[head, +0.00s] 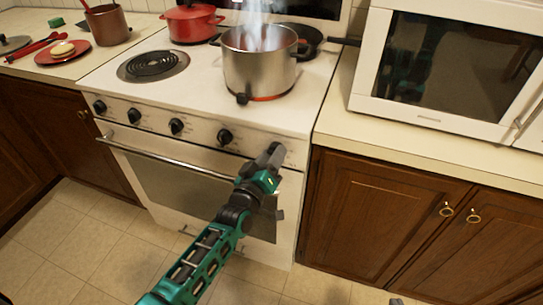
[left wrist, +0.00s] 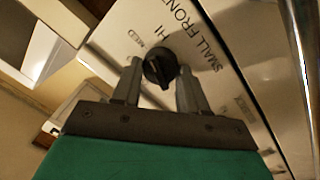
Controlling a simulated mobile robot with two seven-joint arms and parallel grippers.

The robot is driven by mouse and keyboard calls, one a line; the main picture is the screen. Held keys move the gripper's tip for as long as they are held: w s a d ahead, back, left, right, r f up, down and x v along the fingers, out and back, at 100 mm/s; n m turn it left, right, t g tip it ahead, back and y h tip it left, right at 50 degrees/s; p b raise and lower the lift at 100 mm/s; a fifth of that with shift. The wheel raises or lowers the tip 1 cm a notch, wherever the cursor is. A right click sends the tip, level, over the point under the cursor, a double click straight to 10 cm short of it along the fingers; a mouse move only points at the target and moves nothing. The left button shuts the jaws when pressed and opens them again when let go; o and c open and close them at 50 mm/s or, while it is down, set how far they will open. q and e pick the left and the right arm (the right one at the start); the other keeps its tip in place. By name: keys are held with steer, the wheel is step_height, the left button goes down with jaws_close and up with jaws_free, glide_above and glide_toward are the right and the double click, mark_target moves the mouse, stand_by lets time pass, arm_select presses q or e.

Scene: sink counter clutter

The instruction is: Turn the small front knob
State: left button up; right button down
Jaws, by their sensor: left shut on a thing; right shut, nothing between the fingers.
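The small front knob (left wrist: 160,67) is a round black knob on the white stove panel. In the left wrist view, "SMALL FRONT", "HI" and "MED" are printed around it. My left gripper (left wrist: 159,80) has one finger on each side of it and is shut on it. In the head view my left gripper (head: 272,153) reaches the right end of the stove's front panel and hides this knob. Only a small grey tip of my right gripper (head: 397,301) shows at the bottom edge, shut and apart from the stove.
Several other black knobs (head: 176,126) line the panel to the left, above the oven door handle (head: 165,150). A steaming steel pot (head: 258,65) stands on the glowing front right burner, and a red pot (head: 192,22) behind it. A microwave (head: 440,70) stands on the right counter.

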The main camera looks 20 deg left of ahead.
arm_select(q)
steer(key=n+b, duration=0.1)
steer(key=n, duration=0.5)
steer(key=n+y+b, duration=0.1)
steer(key=n+b, duration=0.1)
steer(key=n, duration=0.5)
steer(key=shift+f+t, duration=0.2)
steer(key=shift+t, duration=0.1)
steer(key=shift+n, duration=0.3)
steer(key=o, duration=1.1)
steer(key=shift+c, duration=0.2)
steer(key=shift+s, duration=0.1)
steer(key=s+f, duration=0.1)
steer(key=s, duration=1.1)
steer(key=shift+s+a, duration=0.15)
steer(key=shift+s, duration=0.2)
